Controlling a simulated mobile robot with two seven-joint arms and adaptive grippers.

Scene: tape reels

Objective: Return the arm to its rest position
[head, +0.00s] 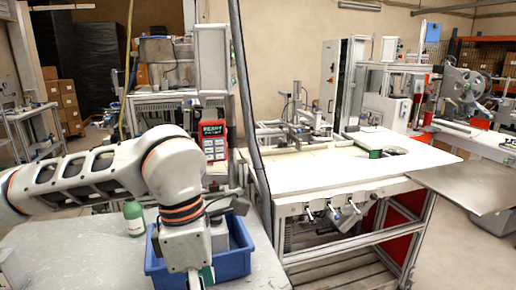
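My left arm (80,180) comes in from the left and bends down at its elbow over the front of a blue crate (236,266). My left gripper (199,281) points down at the crate's near side. Its fingertips are at the bottom edge of the picture, so I cannot tell whether it is open or shut. A small green and white patch shows beside the fingers; I cannot tell whether it is held. My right gripper is not in view.
The crate stands on a grey worktop (80,255) with a green bottle (133,218) left of it. A dark upright post (247,100) rises behind the crate. A white table (330,172) at right carries a small green item (375,154) and is mostly clear in front.

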